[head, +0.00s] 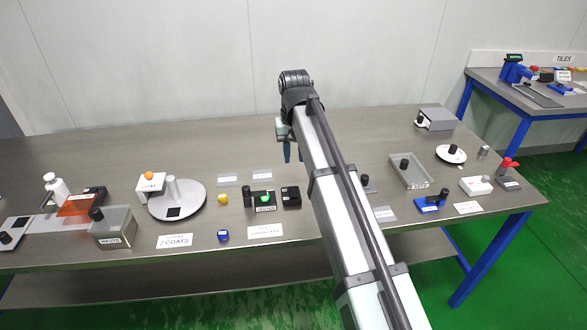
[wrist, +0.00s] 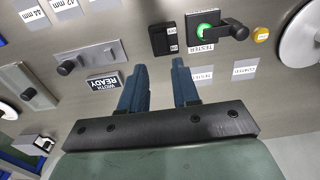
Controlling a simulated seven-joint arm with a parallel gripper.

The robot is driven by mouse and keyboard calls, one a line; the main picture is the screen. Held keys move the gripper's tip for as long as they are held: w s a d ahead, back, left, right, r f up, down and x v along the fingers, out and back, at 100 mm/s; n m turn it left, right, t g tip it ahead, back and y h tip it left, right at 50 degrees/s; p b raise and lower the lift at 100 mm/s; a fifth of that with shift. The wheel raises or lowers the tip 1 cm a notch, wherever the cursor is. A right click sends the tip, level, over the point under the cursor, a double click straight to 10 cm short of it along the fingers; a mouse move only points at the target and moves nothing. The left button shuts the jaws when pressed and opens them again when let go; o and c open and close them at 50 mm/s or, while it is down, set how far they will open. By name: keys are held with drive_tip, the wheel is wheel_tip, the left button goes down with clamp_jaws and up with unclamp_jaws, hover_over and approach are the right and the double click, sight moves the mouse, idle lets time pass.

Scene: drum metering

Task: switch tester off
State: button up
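The tester (head: 262,202) is a small dark box with a bright green round disc on top, standing on the bench left of my arm. In the wrist view the tester (wrist: 211,46) is upside down near the top, with the word TESTER on its edge. A black handle or lever (wrist: 235,28) sticks out at its right side there; in the head view the handle (head: 247,192) is at its left. My gripper (head: 288,151) hangs above the bench, behind and right of the tester. In the wrist view my gripper (wrist: 157,80) has its blue fingers apart with nothing between them.
A black box (head: 291,197) stands right beside the tester. A yellow knob (head: 223,199), a round turntable (head: 190,202) and a waste box (head: 113,228) lie left. A READY sign (wrist: 105,82) is near my fingers in the wrist view. A clear tray (head: 418,181) is at right.

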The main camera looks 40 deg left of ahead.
sight(293, 188)
drive_tip(key=n, duration=0.2)
drive_tip(key=shift+s+d+r+n, duration=0.1)
drive_tip(key=shift+s+d+n, duration=0.05)
drive_tip(key=shift+n, duration=0.15)
drive_tip(key=c, duration=0.4)
drive_tip(key=n, duration=0.4)
drive_tip(key=shift+n+t+y, duration=0.3)
clamp_jaws()
drive_tip(key=w+f+n, duration=0.1)
drive_tip(key=f+n, duration=0.2)
drive_tip(key=f, duration=0.1)
drive_tip(key=a+f+n, duration=0.1)
drive_tip(key=f+n, duration=0.3)
drive_tip(key=f, duration=0.1)
drive_tip(key=w+a+f+n, duration=0.1)
drive_tip(key=f+n, duration=0.2)
drive_tip(key=f, duration=0.1)
drive_tip(key=shift+w+a+f+n, duration=0.2)
drive_tip(key=shift+w+f+n, duration=0.1)
drive_tip(key=shift+f+n, duration=0.1)
